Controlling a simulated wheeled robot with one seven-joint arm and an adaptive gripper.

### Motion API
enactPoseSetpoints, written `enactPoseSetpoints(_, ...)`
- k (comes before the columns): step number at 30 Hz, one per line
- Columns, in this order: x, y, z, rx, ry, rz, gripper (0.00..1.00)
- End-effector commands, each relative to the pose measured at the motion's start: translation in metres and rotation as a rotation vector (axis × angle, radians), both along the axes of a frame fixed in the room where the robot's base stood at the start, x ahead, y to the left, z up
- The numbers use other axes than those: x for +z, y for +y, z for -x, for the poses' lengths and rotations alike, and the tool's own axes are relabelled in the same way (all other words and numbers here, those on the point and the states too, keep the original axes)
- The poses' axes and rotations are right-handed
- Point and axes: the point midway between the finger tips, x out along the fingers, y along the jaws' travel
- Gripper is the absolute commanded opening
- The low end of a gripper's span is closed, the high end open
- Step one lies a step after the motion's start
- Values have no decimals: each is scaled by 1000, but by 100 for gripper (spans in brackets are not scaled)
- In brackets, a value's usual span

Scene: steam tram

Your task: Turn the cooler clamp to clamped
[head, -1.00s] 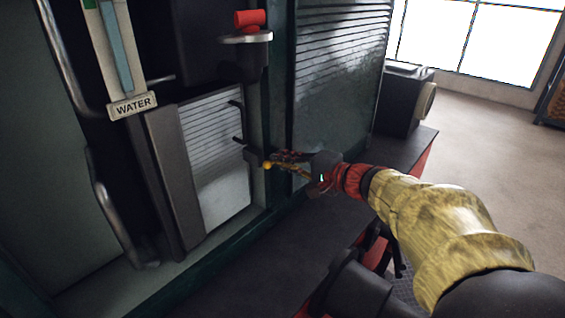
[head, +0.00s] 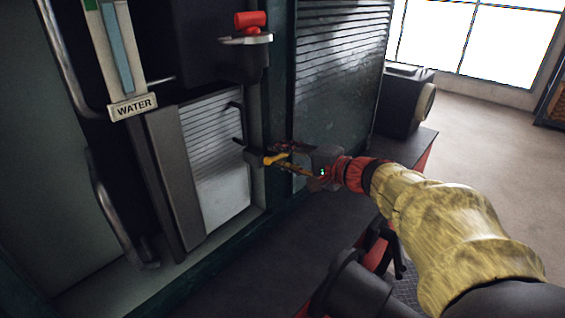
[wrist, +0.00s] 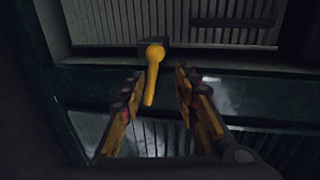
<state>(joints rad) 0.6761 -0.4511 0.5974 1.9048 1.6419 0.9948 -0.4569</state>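The cooler clamp is a yellow lever with a round head, on a dark block on the post beside the ribbed cooler panel. In the head view the lever (head: 275,158) points right, towards my gripper, and slightly up. In the wrist view the lever (wrist: 152,75) hangs from its block, its free end pointing down and slightly left. My gripper (head: 285,157) is at the lever in the head view. In the wrist view my gripper (wrist: 158,76) is open, one finger on each side of the lever with visible gaps. The lever's free end lies between the fingers.
A ribbed light panel (head: 213,150) stands left of the clamp, with a WATER gauge (head: 132,106) and metal handrails further left. A red-handled valve (head: 250,20) is above. A dark green louvred cabinet (head: 340,80) stands close behind my gripper. A dark ledge runs below.

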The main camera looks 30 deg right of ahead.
Motion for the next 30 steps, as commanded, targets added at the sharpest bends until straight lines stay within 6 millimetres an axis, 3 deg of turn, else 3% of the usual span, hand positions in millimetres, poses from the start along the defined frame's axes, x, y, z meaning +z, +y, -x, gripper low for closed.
enactPoseSetpoints(6,47,0,-1,0,-10,6,29)
enactPoseSetpoints(12,72,0,-1,0,-6,4,29)
enactPoseSetpoints(24,79,0,-1,-1,-3,1,29)
enactPoseSetpoints(30,77,-4,-1,9,4,12,17)
